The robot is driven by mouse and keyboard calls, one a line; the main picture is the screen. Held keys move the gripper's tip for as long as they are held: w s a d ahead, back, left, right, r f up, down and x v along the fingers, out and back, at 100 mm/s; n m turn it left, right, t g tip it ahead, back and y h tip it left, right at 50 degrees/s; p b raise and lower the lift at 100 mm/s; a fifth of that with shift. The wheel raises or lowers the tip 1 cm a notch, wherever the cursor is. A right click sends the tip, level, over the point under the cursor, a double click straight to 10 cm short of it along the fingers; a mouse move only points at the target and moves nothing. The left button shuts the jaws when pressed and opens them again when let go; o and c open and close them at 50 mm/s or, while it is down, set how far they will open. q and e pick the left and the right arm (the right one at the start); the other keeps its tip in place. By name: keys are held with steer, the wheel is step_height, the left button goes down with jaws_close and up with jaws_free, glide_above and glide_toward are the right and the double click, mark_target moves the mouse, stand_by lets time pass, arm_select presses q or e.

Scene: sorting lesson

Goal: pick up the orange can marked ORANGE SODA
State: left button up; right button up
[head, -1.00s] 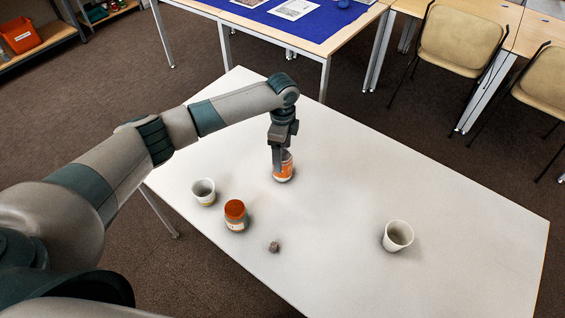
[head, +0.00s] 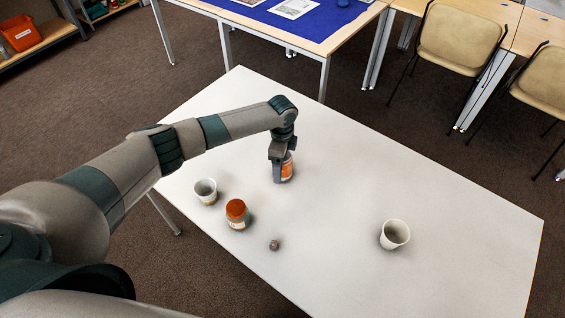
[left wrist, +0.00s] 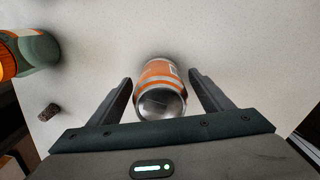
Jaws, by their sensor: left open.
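An orange can (head: 287,168) stands upright on the white table, with a silver top and an orange and silver side; its lettering is too small to read. It also shows in the left wrist view (left wrist: 162,78), at the middle. My left gripper (head: 279,179) is low at the can in the head view. In the left wrist view, my left gripper (left wrist: 161,85) is open, with one finger on each side of the can and a gap to each. The gripper hides part of the can in the head view. My right gripper is not in view.
A small brown lump (head: 274,244) lies near the jar. The table between the can and the right cup is clear.

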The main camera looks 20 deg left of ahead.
arm_select(q)
steer(key=shift+f, duration=0.35)
steer(key=shift+c, duration=0.3)
steer(key=c, duration=1.1)
steer(key=shift+o, duration=0.2)
steer(key=shift+r, duration=0.15)
steer(key=shift+r+b, duration=0.3)
steer(key=shift+r, duration=0.2)
step_height(320, 180, up, 2)
steer(key=shift+w+r+b, duration=0.1)
steer(key=shift+b, duration=0.45)
steer(key=s+d+r+b, duration=0.3)
steer(key=d+r, duration=0.4)
steer(key=d, duration=0.4)
steer(key=shift+s+d+r+b, duration=0.15)
steer(key=shift+s+r+b, duration=0.1)
steer(key=shift+r+b, duration=0.05)
